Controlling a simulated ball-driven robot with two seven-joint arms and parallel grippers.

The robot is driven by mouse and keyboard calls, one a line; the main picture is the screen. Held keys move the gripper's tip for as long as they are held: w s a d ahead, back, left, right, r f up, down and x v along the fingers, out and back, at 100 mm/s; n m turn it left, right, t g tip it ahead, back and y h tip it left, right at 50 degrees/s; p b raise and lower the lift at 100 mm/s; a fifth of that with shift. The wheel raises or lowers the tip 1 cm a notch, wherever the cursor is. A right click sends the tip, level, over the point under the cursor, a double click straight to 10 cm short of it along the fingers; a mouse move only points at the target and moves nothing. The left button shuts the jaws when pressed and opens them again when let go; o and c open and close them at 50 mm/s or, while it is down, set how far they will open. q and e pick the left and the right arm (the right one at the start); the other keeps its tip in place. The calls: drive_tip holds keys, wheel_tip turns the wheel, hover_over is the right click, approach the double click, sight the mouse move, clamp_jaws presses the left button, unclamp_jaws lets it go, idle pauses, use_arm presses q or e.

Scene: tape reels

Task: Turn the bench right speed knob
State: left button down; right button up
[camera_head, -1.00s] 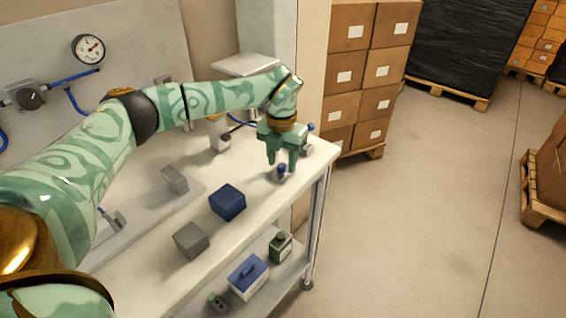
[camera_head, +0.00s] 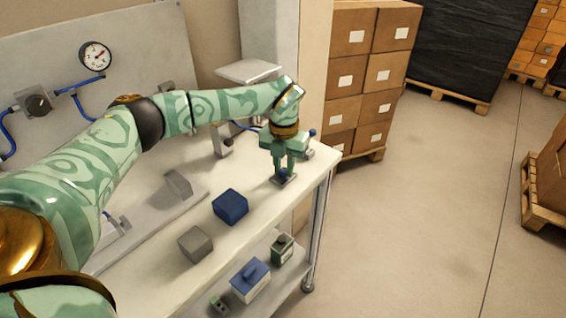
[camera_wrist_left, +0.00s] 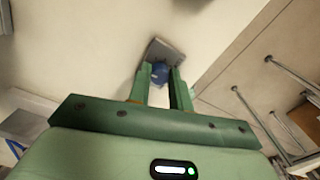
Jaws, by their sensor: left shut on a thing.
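The speed knob (camera_wrist_left: 160,73) is a small blue knob on a square grey base plate (camera_wrist_left: 163,51), at the right end of the white workbench (camera_head: 262,227). My left gripper (camera_head: 283,170) reaches down over it from above. In the left wrist view its two green fingers stand on either side of the knob, and it is shut on it. The fingers hide much of the knob in the head view. My right gripper is not in view.
A blue block (camera_head: 230,206) and a grey block (camera_head: 194,244) stand left of the knob. A gauge (camera_head: 96,55) hangs on the back panel. A blue-lidded box (camera_head: 250,281) sits on the lower shelf.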

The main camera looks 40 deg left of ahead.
use_arm(q)
drive_tip(key=n+p, duration=0.6)
drive_tip(key=shift+r, duration=0.3)
drive_tip(key=n+p, duration=0.2)
drive_tip(key=shift+n+p, duration=0.35)
drive_tip(key=shift+n, duration=0.05)
drive_tip(key=n+p, duration=0.3)
drive_tip(key=n, duration=0.1)
drive_tip(key=shift+f+n+p, duration=0.15)
drive_tip(key=shift+n+p, duration=1.35)
drive_tip(key=shift+n, duration=0.7)
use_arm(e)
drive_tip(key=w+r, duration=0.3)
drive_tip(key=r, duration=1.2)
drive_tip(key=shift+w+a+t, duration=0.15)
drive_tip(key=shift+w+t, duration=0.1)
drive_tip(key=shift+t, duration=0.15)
use_arm(q)
drive_tip(key=shift+a, duration=0.1)
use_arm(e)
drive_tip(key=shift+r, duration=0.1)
use_arm(q)
drive_tip(key=c, duration=1.3)
unclamp_jaws()
drive_tip(key=shift+f, duration=0.1)
